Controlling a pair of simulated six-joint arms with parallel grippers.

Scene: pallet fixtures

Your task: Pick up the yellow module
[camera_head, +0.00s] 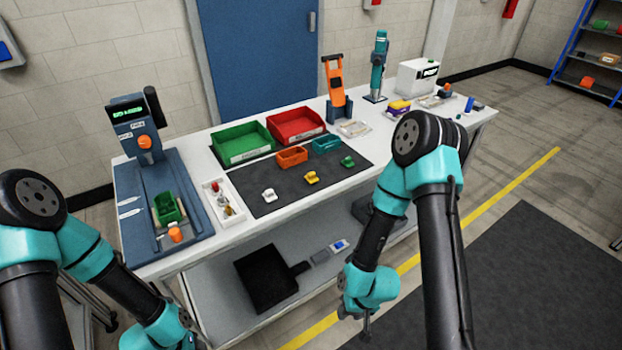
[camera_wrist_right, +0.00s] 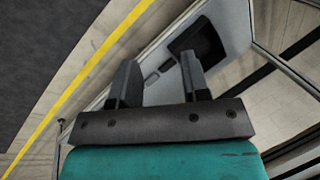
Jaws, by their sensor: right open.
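The yellow module (camera_head: 311,178) is a small piece lying on the dark mat (camera_head: 290,203) on the workbench. It lies between a white module (camera_head: 268,195) and a green module (camera_head: 347,161). My right gripper (camera_head: 366,326) hangs low in front of the bench, below the tabletop and well away from the yellow module. In the right wrist view its two fingers (camera_wrist_right: 158,80) are apart with nothing between them. My left arm comes in at the lower left, but its fingers are beyond the frame edge.
A blue press station (camera_head: 148,201) stands at the left. A black dustpan (camera_head: 262,282) lies on the lower shelf.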

